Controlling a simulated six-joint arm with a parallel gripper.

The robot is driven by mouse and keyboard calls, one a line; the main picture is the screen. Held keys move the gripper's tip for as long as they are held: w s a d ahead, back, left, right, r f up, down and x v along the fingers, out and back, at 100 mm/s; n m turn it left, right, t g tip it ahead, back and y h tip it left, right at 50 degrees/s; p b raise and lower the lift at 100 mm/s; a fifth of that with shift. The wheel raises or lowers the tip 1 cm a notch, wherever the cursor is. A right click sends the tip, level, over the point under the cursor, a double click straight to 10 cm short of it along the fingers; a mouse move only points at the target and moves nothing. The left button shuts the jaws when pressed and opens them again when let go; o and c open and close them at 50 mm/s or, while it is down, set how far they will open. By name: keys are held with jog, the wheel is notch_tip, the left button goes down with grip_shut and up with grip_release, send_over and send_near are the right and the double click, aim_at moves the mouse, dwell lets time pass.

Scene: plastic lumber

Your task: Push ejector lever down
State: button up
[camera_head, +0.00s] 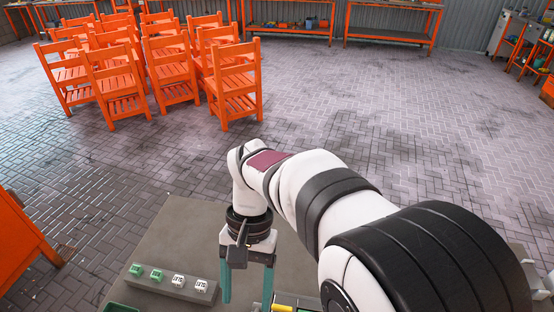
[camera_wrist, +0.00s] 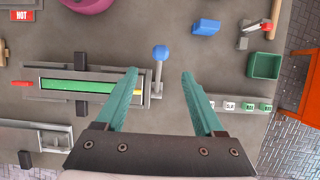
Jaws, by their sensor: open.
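My gripper (camera_head: 246,300) has two teal fingers spread apart with nothing between them. In the wrist view the gripper (camera_wrist: 159,73) is over the work table. A lever with a blue ball knob (camera_wrist: 160,53) on a grey stem stands at the right end of a metal mould frame; it looks like the ejector lever. In the picture, the knob lies between the fingertips, nearer the left one; I cannot tell the height gap. The mould frame (camera_wrist: 45,97) holds a green bar (camera_wrist: 80,86). The lever is not clearly visible in the head view.
A grey block with green and white labelled buttons (camera_head: 177,284) lies left of my gripper. Orange chairs (camera_head: 235,80) stand far off.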

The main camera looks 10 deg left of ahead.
jog(key=x, duration=1.5)
jog(key=shift+s+a+f, duration=0.1)
jog(key=shift+s+f, duration=0.05)
jog(key=shift+f, duration=0.2)
grip_shut()
dwell(0.4)
